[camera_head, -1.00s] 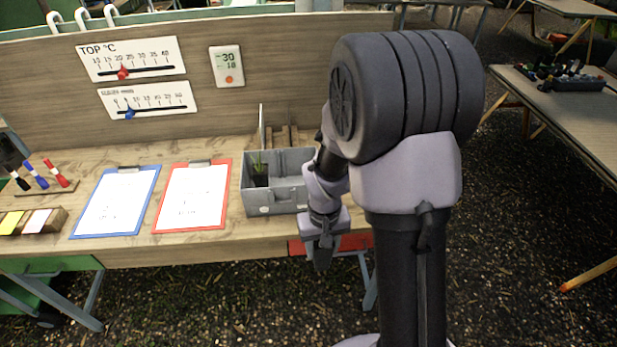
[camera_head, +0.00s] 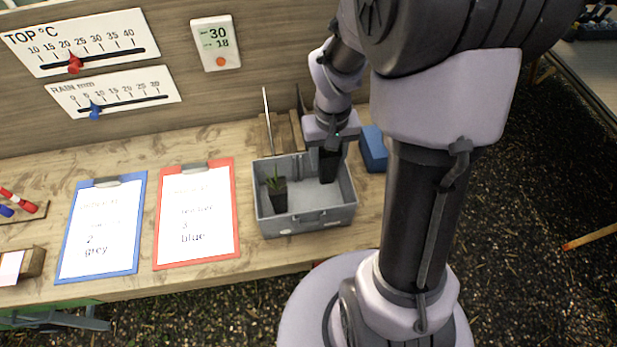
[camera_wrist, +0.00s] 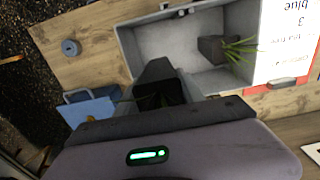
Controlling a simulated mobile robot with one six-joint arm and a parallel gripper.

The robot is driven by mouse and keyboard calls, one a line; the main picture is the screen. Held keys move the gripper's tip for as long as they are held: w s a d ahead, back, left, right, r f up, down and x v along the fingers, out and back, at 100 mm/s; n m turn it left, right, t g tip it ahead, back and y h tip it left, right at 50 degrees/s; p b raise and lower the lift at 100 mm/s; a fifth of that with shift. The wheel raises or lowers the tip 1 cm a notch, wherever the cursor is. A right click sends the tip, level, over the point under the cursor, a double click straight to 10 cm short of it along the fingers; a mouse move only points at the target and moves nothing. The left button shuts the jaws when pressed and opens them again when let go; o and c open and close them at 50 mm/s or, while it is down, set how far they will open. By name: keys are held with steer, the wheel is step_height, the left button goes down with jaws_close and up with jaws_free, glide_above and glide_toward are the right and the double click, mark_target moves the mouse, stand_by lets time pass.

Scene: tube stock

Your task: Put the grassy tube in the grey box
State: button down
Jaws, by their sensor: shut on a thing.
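The grey box (camera_head: 306,222) stands on the wooden table; it also shows in the wrist view (camera_wrist: 128,47). My gripper (camera_head: 329,150) points down over its right part, shut on a dark tube (camera_head: 328,168). In the wrist view this held tube (camera_wrist: 157,72) hangs in front of the box; its plant is mostly hidden, so I cannot tell whether it is grassy. I cannot tell whether its bottom touches the box floor. Another dark tube (camera_head: 278,197) with thin, grass-like green leaves stands in the box's left part, and shows in the wrist view (camera_wrist: 212,48).
A blue box (camera_head: 374,149) stands just right of the grey box. Wooden blocks (camera_head: 283,131) stand behind it. A red clipboard (camera_head: 236,215) and a blue clipboard (camera_head: 104,273) lie to the left. The panel behind carries gauges and a display (camera_head: 215,45).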

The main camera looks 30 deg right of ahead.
steer(key=f+b, duration=0.1)
steer(key=f, duration=0.2)
steer(key=f+b, duration=0.1)
steer(key=f, duration=0.3)
steer(key=f+b, duration=0.1)
steer(key=f, duration=0.2)
steer(key=shift+s+f+b, duration=0.3)
steer(key=shift+s+f, duration=0.05)
steer(key=shift+f, duration=0.05)
steer(key=shift+s+f, duration=0.1)
steer(key=shift+f, duration=0.1)
steer(key=c, duration=1)
jaws_free()
steer(key=shift+r, duration=0.1)
